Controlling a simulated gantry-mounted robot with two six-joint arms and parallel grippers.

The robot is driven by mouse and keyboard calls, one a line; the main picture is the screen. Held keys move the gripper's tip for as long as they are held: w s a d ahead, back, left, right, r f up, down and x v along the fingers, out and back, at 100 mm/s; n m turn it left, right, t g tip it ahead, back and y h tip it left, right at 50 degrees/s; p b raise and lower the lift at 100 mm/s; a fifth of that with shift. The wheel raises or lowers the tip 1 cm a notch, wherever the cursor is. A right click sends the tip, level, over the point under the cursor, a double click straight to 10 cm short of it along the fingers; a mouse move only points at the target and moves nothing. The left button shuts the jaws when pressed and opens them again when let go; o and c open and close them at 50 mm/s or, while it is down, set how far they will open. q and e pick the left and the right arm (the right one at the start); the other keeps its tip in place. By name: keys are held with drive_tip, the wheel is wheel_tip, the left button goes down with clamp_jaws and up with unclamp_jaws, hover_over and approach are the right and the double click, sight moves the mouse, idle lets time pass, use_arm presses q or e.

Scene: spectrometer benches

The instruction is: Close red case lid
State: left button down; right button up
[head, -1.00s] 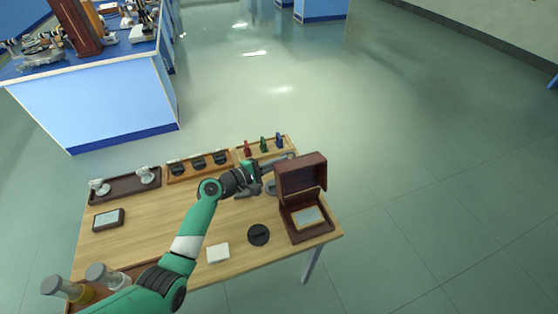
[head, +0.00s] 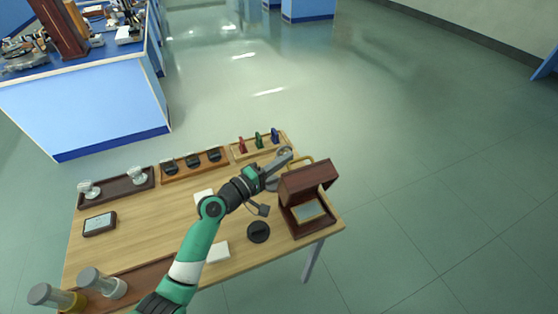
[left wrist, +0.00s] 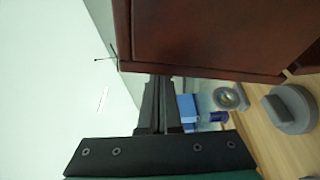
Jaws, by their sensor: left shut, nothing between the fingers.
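The dark red case (head: 305,228) stands at the right end of the wooden table. Its lid (head: 309,181) is part open and leans forward over the base. A pale framed plate (head: 308,210) shows inside. My left gripper (head: 287,154) is shut and empty behind the lid at its left side. In the left wrist view the lid (left wrist: 215,35) fills the top, and my closed fingers (left wrist: 158,85) reach its lower edge; I cannot tell whether they touch it. My right gripper is not in view.
A black round knob-like piece (head: 258,232) and a white block (head: 218,252) lie left of the case. A rack with red, green and blue pieces (head: 259,145) is at the back edge. Dark trays line the left.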

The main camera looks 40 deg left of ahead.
sight(294, 177)
use_arm(q)
drive_tip(key=s+d+m+b, duration=0.1)
drive_tip(key=m+b, duration=0.1)
drive_tip(key=d+m+t+b, duration=0.1)
drive_tip(key=d+m+b, duration=0.1)
drive_tip(key=s+d+m+h+b, duration=0.1)
drive_tip(key=d+m+b, duration=0.1)
drive_tip(key=shift+s+d+f+m+t, duration=0.25)
drive_tip(key=shift+s+m+t, duration=0.05)
drive_tip(key=shift+m, duration=0.1)
drive_tip(key=shift+m+h, duration=0.3)
drive_tip(key=shift+m, duration=0.5)
drive_tip(key=shift+s+d+f+b, duration=0.45)
drive_tip(key=shift+d+f+b, duration=0.25)
drive_tip(key=shift+d, duration=0.25)
drive_tip(key=shift+s+d+f+b, duration=0.45)
drive_tip(key=shift+d+f+b, duration=0.15)
drive_tip(key=shift+d+f, duration=0.3)
drive_tip(key=shift+s+d+f+b, duration=0.45)
drive_tip(key=shift+d+f+b, duration=0.2)
drive_tip(key=shift+d, duration=0.4)
drive_tip(key=shift+f, duration=0.15)
